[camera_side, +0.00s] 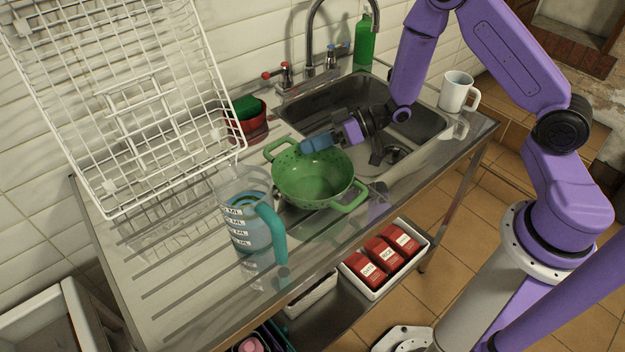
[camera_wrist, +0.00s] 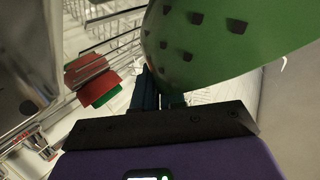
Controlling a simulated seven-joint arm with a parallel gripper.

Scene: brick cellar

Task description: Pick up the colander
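The green colander (camera_side: 302,182) has a loop handle on each side and is at the right end of the ribbed drainboard, by the sink. I cannot tell whether it rests on the board or is slightly off it. In the wrist view, the holed outer wall of the colander (camera_wrist: 215,45) fills the upper right. There my fingers (camera_wrist: 160,88) are close together at the wall and look shut on the rim; their tips are hidden.
A clear measuring jug (camera_side: 240,220) with a teal handle stands close in front-left of the colander. A white wire rack (camera_side: 125,95) leans at left. A red pot (camera_side: 252,125) with a green sponge is behind.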

